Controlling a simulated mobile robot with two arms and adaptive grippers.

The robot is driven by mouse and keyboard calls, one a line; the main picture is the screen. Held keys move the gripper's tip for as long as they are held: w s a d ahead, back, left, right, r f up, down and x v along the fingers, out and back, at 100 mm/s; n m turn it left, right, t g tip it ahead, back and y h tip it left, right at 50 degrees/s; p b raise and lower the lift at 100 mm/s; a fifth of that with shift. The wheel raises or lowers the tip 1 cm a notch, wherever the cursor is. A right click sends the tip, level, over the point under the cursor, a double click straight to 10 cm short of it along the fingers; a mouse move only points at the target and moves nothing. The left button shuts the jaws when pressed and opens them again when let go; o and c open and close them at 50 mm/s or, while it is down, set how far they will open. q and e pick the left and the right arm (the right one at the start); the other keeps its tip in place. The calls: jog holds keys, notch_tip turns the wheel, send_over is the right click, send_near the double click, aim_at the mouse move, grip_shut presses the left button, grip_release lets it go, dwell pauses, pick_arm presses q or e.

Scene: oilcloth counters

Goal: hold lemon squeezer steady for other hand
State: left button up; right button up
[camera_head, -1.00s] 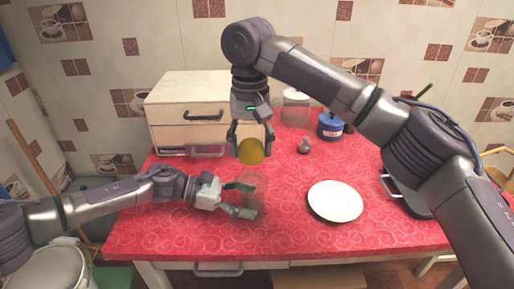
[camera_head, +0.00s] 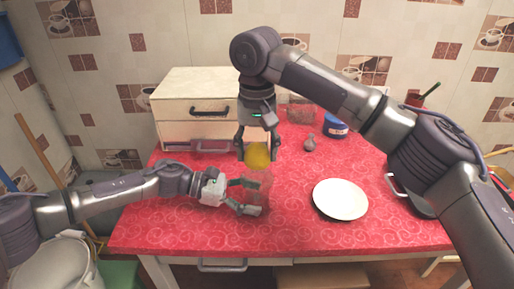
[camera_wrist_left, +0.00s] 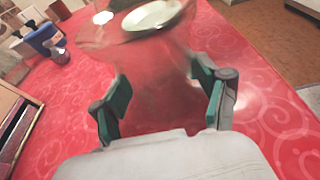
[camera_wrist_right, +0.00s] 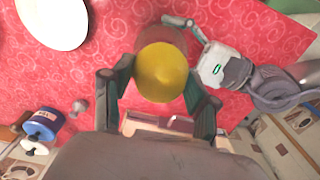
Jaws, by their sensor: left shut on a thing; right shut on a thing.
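The lemon squeezer (camera_head: 264,190) is a clear, see-through vessel standing on the red counter. My left gripper (camera_head: 248,197) is shut around its side from the left. In the left wrist view the glassy squeezer (camera_wrist_left: 160,90) fills the space between the green finger pads. A yellow lemon (camera_head: 257,156) is held by my right gripper (camera_head: 257,143), which points down. It hangs directly over the squeezer's mouth. In the right wrist view the lemon (camera_wrist_right: 162,73) sits between the fingers and covers much of the squeezer; I cannot tell whether they touch.
A white plate (camera_head: 341,199) lies right of the squeezer. A small grey object (camera_head: 310,143), a blue jar (camera_head: 336,129) and a clear jar (camera_head: 301,108) stand behind. A cream drawer box (camera_head: 180,100) is at the back left. The front counter is clear.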

jog(key=shift+f, duration=0.3)
jog(key=shift+f, duration=0.9)
jog(key=shift+r, duration=1)
dwell(0.5)
jog(key=shift+f, duration=0.95)
jog(key=shift+r, duration=1)
jog(key=shift+f, duration=0.15)
